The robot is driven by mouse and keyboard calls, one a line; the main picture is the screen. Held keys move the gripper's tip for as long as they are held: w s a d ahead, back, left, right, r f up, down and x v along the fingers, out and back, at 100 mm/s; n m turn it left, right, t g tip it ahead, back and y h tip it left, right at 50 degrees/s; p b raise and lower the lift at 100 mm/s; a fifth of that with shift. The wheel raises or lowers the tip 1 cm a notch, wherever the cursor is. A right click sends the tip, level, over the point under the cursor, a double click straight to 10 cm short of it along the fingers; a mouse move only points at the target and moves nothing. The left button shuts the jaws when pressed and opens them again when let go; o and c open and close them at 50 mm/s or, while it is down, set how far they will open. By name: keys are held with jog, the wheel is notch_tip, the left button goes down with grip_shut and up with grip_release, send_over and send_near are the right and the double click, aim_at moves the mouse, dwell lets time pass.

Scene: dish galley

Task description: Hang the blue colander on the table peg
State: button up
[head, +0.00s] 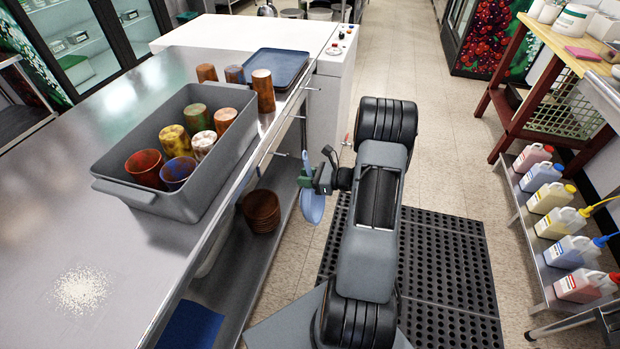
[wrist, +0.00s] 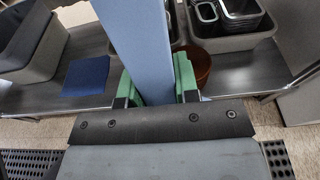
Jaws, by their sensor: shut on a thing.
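The blue colander (head: 312,206) hangs in my gripper (head: 316,180) just off the right edge of the steel table (head: 100,225). Its rounded bowl shows below the fingers and a narrow blue part above them. In the wrist view, my gripper (wrist: 158,90) has green-padded fingers shut on a long flat blue part of the colander (wrist: 142,45). Thin pegs stick out from the table's right side, one peg (head: 283,154) close to the left of the colander and another peg (head: 303,117) farther back. The colander appears apart from the pegs.
A grey bin (head: 188,205) with several colored cups stands on the table, with more cups and a blue tray (head: 277,69) behind. A lower shelf holds a stack of brown bowls (head: 262,212). Black mats (head: 445,265) cover the floor. Bottles line a shelf at right.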

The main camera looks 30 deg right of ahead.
jog(key=b+x, duration=0.1)
jog(key=x, duration=0.6)
jog(key=shift+w+a+b, duration=0.25)
jog(key=shift+b, duration=0.15)
dwell(0.3)
dwell(0.8)
jog(key=o, duration=1)
jog(key=p+v, duration=0.1)
jog(key=v, duration=1.2)
jog(key=shift+s+d, duration=0.2)
jog(key=shift+d, duration=0.1)
